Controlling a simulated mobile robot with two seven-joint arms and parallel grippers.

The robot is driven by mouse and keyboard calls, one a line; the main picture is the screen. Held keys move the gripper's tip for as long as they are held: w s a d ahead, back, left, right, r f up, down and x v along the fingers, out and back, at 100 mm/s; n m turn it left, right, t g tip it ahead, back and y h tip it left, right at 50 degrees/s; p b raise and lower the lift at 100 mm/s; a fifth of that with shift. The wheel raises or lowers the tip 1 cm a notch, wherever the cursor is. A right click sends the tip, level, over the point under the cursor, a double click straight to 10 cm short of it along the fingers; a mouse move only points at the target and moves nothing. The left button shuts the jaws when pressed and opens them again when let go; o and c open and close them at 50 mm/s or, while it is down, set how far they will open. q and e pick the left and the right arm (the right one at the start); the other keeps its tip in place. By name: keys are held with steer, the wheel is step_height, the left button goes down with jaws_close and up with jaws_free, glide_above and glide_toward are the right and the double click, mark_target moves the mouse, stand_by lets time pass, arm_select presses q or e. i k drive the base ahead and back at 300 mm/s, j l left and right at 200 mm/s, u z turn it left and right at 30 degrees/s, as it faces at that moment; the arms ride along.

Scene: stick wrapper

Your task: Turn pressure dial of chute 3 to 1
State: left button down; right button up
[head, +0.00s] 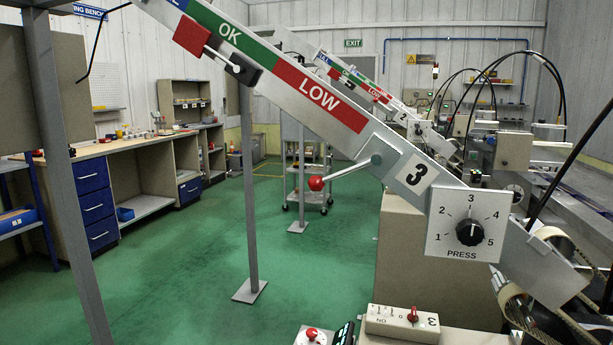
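Chute 3 is the sloping grey chute with a number 3 plate (416,174). Its white PRESS plate (440,247) is at the right of the head view and carries a round black pressure dial (470,232). The scale around the dial runs from 1 at lower left, over 3 at the top, to 5 at lower right. The dial's pointer seems to be up, near 3, but it is too small to be sure. Neither of my grippers is in view, and nothing touches the dial.
A lever with a red ball (316,183) sticks out left of the number plate. Below stand a switch box (402,323) marked 3 and a red button (312,334). Chute 2 (417,129) is behind. A grey post (248,200) stands left; green floor lies open beyond.

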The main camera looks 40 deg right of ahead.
mark_target(469, 232)
steer(key=z, duration=2.05)
